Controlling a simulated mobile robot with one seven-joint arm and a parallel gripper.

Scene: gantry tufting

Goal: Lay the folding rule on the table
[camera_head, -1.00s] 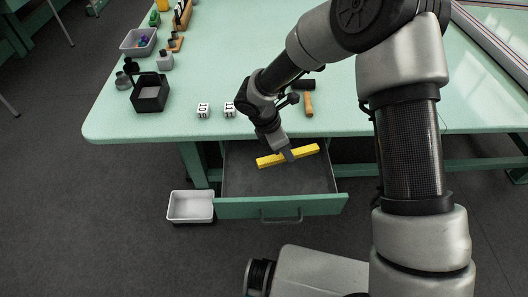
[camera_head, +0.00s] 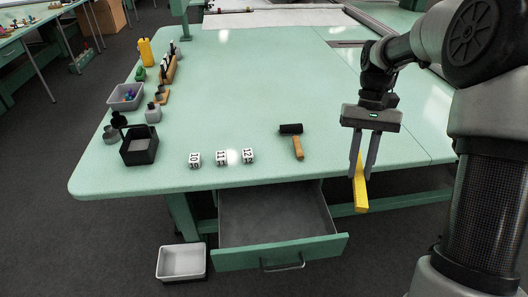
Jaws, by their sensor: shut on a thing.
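The yellow folding rule (camera_head: 361,193) is in my gripper (camera_head: 361,176), which is shut on it. The rule is seen nearly end-on and hangs in the air near the table's front edge, to the right of the open drawer. The green table (camera_head: 240,100) fills the middle of the view. Its top has wide bare areas. The open drawer (camera_head: 275,222) below the front edge is empty as far as I see.
A mallet (camera_head: 297,145) and numbered white blocks (camera_head: 221,157) lie near the front edge. A black box (camera_head: 139,150), small cups, a grey tray (camera_head: 125,97) and a yellow bottle (camera_head: 146,52) line the left side. A white bin (camera_head: 181,262) stands on the floor.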

